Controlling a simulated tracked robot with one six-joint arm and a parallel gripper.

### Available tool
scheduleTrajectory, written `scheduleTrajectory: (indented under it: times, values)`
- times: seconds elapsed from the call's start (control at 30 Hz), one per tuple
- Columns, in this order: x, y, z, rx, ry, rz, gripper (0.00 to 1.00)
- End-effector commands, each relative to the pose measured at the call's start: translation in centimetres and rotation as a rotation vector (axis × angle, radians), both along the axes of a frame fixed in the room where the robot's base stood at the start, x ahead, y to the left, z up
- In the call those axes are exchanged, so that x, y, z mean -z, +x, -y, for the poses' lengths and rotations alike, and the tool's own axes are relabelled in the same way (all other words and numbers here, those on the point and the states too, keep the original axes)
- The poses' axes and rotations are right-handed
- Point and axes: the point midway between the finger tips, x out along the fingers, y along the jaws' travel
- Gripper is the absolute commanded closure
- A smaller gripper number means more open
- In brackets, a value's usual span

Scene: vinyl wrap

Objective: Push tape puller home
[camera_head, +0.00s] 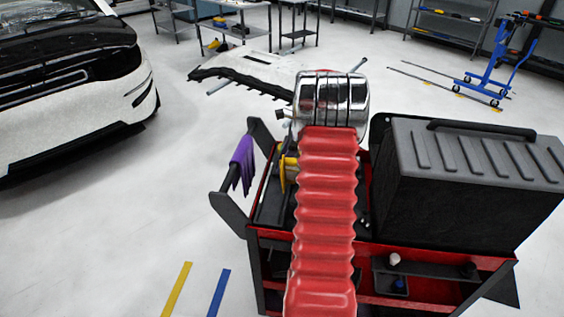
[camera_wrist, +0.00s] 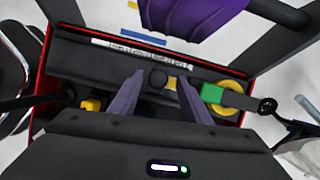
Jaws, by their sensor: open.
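In the wrist view my gripper (camera_wrist: 160,78) is open over the cart's top tray, its two purple-grey fingers apart. A small round black knob (camera_wrist: 157,79) shows between the fingertips; I cannot tell whether they touch it. To the right of the fingers lie a green block (camera_wrist: 212,93) and a yellow disc (camera_wrist: 229,98). I cannot tell for sure which of these parts is the tape puller. In the head view a yellow round piece (camera_head: 289,172) shows at the tray's left, partly behind my red-sleeved arm. My fingers are hidden in that view.
The red and black cart (camera_head: 440,252) carries a large black case (camera_head: 470,185) on its right. A purple cloth (camera_head: 242,165) hangs on its left handle, also at the wrist view's top (camera_wrist: 190,15). A white car (camera_head: 70,90) stands left.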

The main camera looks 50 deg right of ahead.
Motion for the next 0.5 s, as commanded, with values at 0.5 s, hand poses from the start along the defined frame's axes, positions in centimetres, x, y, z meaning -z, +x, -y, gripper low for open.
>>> scheduleTrajectory:
  times: [0.5]
  values:
    - [-6.4, -1.9, 1.7, 0.002, -0.003, 0.002, 0.57]
